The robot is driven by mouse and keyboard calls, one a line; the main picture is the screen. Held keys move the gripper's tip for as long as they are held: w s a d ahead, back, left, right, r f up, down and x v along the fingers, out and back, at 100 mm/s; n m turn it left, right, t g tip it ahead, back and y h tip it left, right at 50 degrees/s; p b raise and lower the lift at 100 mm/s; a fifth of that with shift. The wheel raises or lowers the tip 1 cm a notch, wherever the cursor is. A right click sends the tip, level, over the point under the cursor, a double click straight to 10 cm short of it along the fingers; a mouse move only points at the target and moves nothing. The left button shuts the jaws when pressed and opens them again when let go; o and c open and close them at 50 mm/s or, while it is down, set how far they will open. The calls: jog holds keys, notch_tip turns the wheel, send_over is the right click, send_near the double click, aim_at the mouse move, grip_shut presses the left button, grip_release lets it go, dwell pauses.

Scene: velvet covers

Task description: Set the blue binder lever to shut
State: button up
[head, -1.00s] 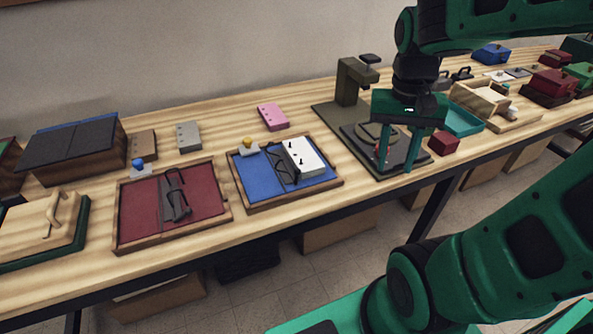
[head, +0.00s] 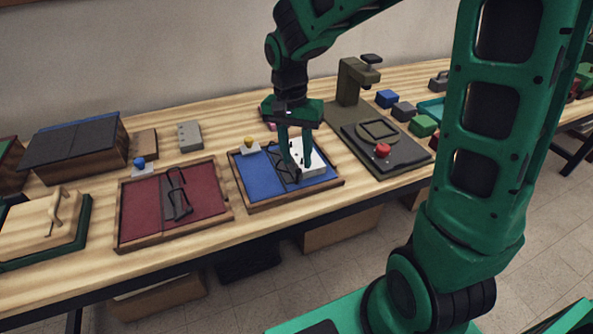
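The blue binder (head: 256,178) is a wood-framed tray with a blue lining, lying open on the table near the middle of the head view. Whether a finger touches the lever cannot be told. The lever's exact position is hard to make out.
A red-lined binder (head: 140,216) with black metalwork lies to the left. A yellow knob (head: 248,142) stands at the blue binder's back edge. A dark press (head: 351,85) with a red knob (head: 382,150) on its base is on the right. A grey block (head: 189,136) lies behind.

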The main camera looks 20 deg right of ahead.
aim_at(299, 170)
jog(key=f, duration=0.5)
jog(key=shift+s+d+f, duration=0.2)
jog(key=shift+f, duration=0.1)
